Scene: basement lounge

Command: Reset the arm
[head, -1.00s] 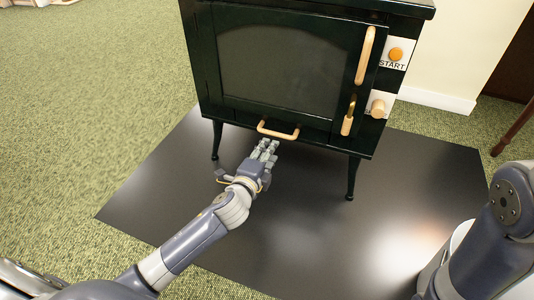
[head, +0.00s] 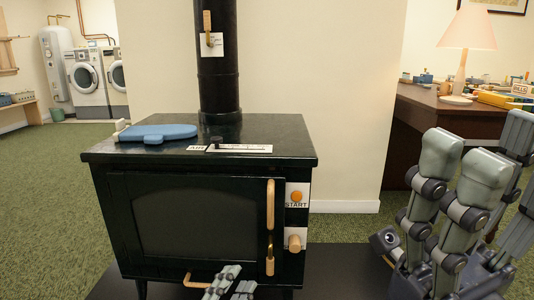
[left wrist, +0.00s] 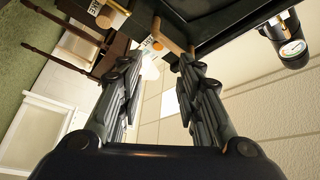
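My left gripper (head: 232,286) is at the bottom edge of the head view, just right of the wooden handle (head: 197,281) low on the black stove (head: 190,215). Only its finger ends show there. In the left wrist view its two fingers (left wrist: 158,75) stand apart with nothing between them, and a wooden handle (left wrist: 173,36) lies beyond their tips. I cannot tell whether the fingers touch it. My right gripper (head: 475,175) is raised large at the right, its fingers upright, spread and empty. The stove door is shut.
A blue mitt-like item (head: 157,133) lies on the stove top. The black stovepipe (head: 218,70) rises behind it. A wooden desk (head: 445,108) with a lamp (head: 466,45) stands at the right, behind my right gripper. Green carpet (head: 60,190) is open at the left.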

